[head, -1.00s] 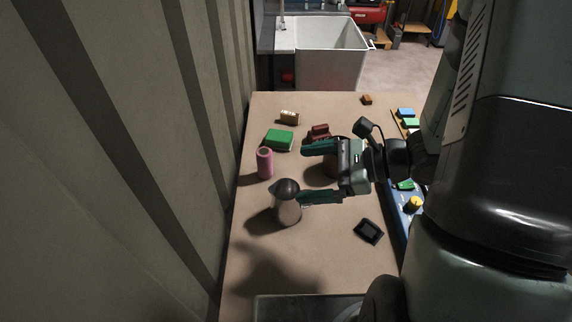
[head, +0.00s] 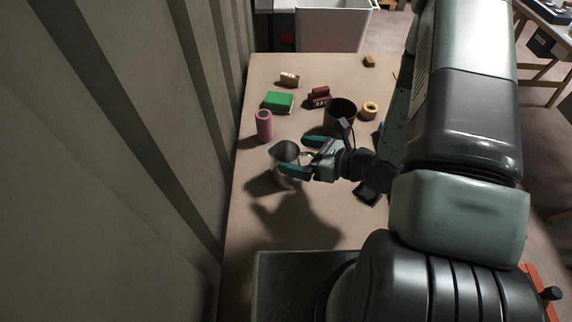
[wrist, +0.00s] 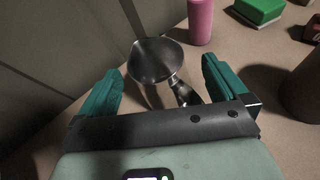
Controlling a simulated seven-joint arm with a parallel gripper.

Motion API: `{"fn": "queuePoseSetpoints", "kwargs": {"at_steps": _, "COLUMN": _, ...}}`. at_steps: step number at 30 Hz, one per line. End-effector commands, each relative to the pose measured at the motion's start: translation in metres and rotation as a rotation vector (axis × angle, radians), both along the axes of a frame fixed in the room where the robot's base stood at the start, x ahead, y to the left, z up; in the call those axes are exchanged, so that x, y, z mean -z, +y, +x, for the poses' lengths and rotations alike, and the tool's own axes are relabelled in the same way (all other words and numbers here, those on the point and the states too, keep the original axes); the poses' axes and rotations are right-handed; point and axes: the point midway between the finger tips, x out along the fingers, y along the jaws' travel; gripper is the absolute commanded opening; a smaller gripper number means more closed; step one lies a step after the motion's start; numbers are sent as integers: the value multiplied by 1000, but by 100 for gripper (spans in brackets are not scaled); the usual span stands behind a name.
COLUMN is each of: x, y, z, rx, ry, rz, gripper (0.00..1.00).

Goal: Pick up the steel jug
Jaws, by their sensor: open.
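The steel jug (head: 285,152) stands upright on the workbench, left of centre in the head view. In the wrist view the jug (wrist: 152,62) shows its wide dark grey top, with its handle (wrist: 184,92) pointing toward my gripper. My gripper (head: 306,155) is open, with green fingers. In the wrist view the gripper (wrist: 162,88) has one finger on each side of the jug's handle side, and the jug lies between and just beyond the fingertips. I see no clear contact. In the head view the near finger hides part of the jug's body.
A pink cylinder (head: 264,126) stands close behind the jug. A green block (head: 279,101), a dark red object (head: 319,97), a dark brown pot (head: 340,114) and a yellow ring (head: 369,110) stand farther back. A corrugated wall (head: 140,150) runs along the left.

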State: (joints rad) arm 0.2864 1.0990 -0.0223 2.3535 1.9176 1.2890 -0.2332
Motion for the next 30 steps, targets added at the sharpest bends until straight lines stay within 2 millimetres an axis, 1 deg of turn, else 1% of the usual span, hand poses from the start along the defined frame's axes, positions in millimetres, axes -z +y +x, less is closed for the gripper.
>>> {"fn": "queuePoseSetpoints", "kwargs": {"at_steps": 1, "x": 2, "y": 9, "z": 2, "rx": -5, "ry": 1, "rz": 1, "gripper": 100}}
{"fn": "queuePoseSetpoints", "kwargs": {"at_steps": 3, "x": 5, "y": 20, "z": 6, "rx": -5, "ry": 0, "rz": 2, "gripper": 100}}
{"fn": "queuePoseSetpoints", "kwargs": {"at_steps": 7, "x": 11, "y": 31, "z": 14, "rx": -4, "ry": 0, "rz": 1, "gripper": 100}}
{"fn": "queuePoseSetpoints", "kwargs": {"at_steps": 10, "x": 13, "y": 34, "z": 16, "rx": -2, "ry": 1, "rz": 1, "gripper": 100}}
{"fn": "queuePoseSetpoints", "kwargs": {"at_steps": 16, "x": 13, "y": 34, "z": 17, "rx": -1, "ry": 0, "rz": 1, "gripper": 100}}
{"fn": "queuePoseSetpoints", "kwargs": {"at_steps": 29, "x": 13, "y": 34, "z": 16, "rx": -1, "ry": -1, "rz": 1, "gripper": 34}}
{"fn": "queuePoseSetpoints", "kwargs": {"at_steps": 30, "x": 13, "y": 34, "z": 16, "rx": -1, "ry": -1, "rz": 1, "gripper": 28}}
